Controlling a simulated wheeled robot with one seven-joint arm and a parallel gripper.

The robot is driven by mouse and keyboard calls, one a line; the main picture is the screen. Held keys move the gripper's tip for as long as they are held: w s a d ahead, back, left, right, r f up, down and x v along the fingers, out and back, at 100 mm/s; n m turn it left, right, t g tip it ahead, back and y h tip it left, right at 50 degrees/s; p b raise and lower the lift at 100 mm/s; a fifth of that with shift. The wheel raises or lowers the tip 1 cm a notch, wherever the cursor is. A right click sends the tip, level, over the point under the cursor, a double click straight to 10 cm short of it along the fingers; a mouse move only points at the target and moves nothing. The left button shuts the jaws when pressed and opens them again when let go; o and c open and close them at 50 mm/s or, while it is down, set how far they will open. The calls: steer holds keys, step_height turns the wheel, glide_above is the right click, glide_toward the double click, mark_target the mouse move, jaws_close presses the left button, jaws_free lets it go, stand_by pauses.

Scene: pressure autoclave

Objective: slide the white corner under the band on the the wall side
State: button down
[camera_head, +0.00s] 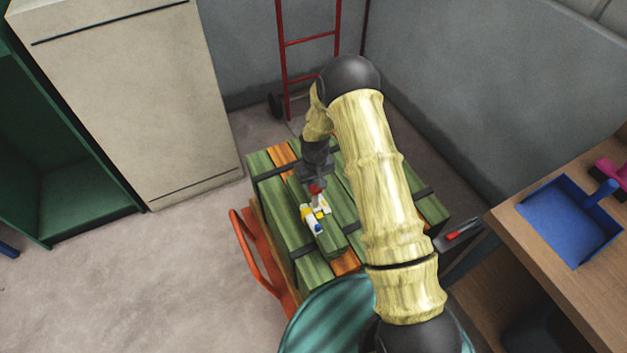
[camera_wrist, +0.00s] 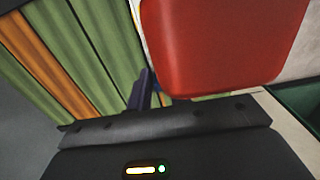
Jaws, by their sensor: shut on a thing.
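My gripper (camera_head: 315,182) points down over the stack of green and orange planks (camera_head: 280,218). It is shut on a red block (camera_wrist: 215,45), which also shows just below the fingers in the head view (camera_head: 315,189). White surfaces (camera_head: 322,204) show right below the red block, beside small yellow (camera_head: 306,213) and blue (camera_head: 318,227) parts. I cannot tell which white piece is joined to the red block. My arm hides much of the stack's wall side.
The stack sits on an orange-red carrier (camera_head: 263,255). A teal round thing (camera_head: 325,315) stands in front. A wooden table (camera_head: 535,265) with a blue dustpan (camera_head: 570,220) is at right. A beige cabinet (camera_head: 135,95) is at left, and a red hand truck (camera_head: 305,42) leans behind.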

steer(key=c, duration=1.2)
jaws_free()
step_height(320, 180, up, 17)
steer(key=shift+r+p, duration=0.2)
steer(key=shift+p, duration=0.15)
